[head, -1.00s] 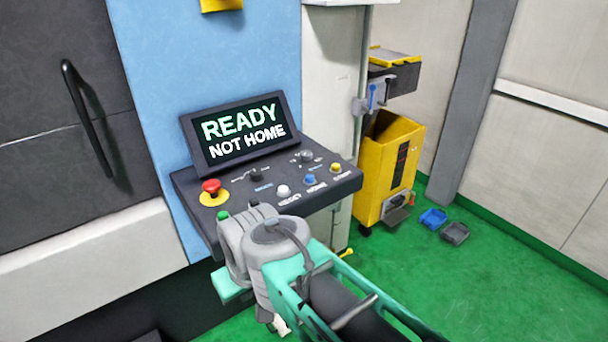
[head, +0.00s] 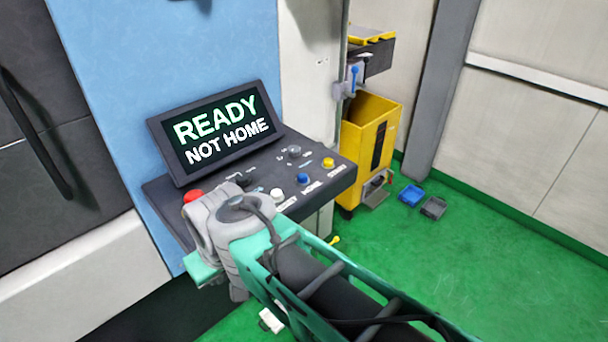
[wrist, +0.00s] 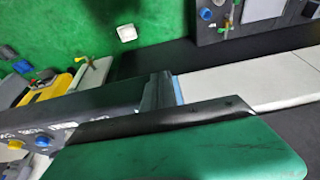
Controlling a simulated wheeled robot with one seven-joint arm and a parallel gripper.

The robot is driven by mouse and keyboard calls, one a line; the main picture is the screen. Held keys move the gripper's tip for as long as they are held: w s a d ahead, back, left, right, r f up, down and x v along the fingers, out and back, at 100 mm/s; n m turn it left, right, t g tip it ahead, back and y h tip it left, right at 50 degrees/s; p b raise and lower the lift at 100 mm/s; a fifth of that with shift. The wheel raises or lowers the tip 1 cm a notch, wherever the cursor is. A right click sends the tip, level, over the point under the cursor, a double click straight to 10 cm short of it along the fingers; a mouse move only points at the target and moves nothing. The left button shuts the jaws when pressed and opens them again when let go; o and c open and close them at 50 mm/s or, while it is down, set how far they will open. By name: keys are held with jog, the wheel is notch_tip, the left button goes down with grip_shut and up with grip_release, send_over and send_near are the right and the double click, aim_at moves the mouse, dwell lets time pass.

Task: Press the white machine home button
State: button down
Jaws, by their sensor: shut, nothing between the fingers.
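The control panel (head: 340,186) carries a white button (head: 277,195), a blue button (head: 302,179) and a yellow button (head: 328,163) in a slanting row. The label beside the blue one reads HOME; the white one's label is partly covered. The screen (head: 220,133) reads READY, NOT HOME. My grey wrist (head: 215,222) stands before the panel's near left part, left of the white button. My gripper, shut and empty, shows as a green and black shape low in the wrist view (wrist: 180,145); its fingertips are not clear. The blue button (wrist: 42,139) appears there too.
A yellow bin (head: 362,150) stands behind the panel to the right. Blue (head: 411,195) and dark (head: 434,208) trays lie on the green floor.

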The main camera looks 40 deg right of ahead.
jog(key=d+r+m+p, duration=0.2)
jog(key=d+m+p, duration=0.45)
jog(key=d, duration=1.85)
jog(key=shift+m+t, duration=0.9)
jog(key=shift+m, duration=0.05)
jog(key=w+d+r, duration=0.2)
jog(key=w+d+r+b, duration=0.1)
jog(key=w+d+r, duration=0.1)
jog(key=shift+w+d+r, duration=0.15)
jog(key=shift+d+r, duration=0.1)
jog(key=shift+d, duration=0.05)
jog(key=w+d+r+t+y, duration=0.1)
jog(key=w+r+t, duration=0.2)
jog(key=r, duration=0.5)
jog(key=shift+w+d+r+n, duration=0.2)
jog(key=shift+w+n, duration=0.2)
jog(key=shift+w, duration=0.5)
jog(key=shift+f, duration=0.2)
